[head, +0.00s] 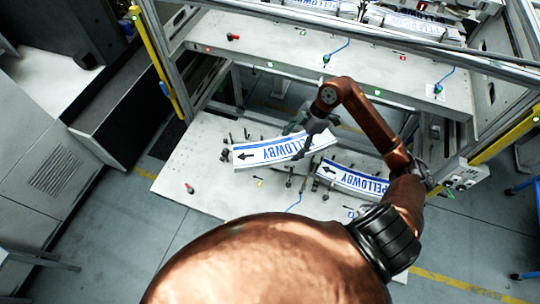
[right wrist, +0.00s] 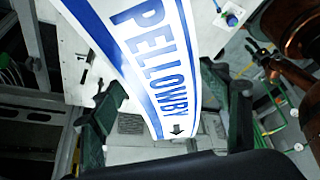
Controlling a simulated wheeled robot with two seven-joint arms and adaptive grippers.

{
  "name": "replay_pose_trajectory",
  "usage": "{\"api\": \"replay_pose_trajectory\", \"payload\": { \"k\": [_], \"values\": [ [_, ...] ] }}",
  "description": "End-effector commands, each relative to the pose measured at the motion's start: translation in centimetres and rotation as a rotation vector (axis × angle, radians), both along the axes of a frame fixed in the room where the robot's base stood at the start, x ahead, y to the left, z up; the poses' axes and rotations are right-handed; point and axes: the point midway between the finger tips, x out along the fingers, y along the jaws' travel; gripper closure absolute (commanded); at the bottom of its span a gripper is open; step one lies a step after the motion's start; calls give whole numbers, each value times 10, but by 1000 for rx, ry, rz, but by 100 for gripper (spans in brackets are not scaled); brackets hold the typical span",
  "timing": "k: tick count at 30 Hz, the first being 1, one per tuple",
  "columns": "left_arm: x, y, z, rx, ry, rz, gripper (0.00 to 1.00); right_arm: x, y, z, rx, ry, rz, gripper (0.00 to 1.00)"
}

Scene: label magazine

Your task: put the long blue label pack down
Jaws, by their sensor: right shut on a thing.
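The long white label pack with blue bands and PELLOWBY lettering (head: 262,151) is above or at the pale lower table in the head view. My right gripper (head: 304,133) is shut on it near its right part. In the right wrist view the pack (right wrist: 150,62) runs down between the two dark fingers and tilts across the picture. I cannot tell if the pack touches the table. My left gripper is not in view.
A second PELLOWBY pack (head: 352,181) lies just to the right on the lower table (head: 178,165), among several small dark posts. A higher pale shelf (head: 270,42) with small coloured pieces stands behind. More packs (head: 412,22) lie at the top. The table's left part is fairly clear.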

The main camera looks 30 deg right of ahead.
Motion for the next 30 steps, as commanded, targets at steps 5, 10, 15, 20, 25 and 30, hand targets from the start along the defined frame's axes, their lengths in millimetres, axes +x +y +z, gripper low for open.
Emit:
{"api": "replay_pose_trajectory", "payload": {
  "k": [5, 10, 15, 20, 25, 30],
  "values": [
    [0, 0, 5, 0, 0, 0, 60, -13, -41, 6, 2, -5, -391, 87],
    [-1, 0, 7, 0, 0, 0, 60, -19, -61, 10, 7, -7, -602, 87],
    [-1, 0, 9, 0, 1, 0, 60, -12, -61, 7, 11, -7, -667, 87],
    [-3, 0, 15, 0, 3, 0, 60, 14, -41, -5, 15, -7, -667, 87],
    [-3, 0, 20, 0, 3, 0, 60, 44, -18, -22, 15, -5, -667, 87],
    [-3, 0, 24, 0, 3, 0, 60, 65, 0, -50, 11, -1, -666, 87]
  ]
}}
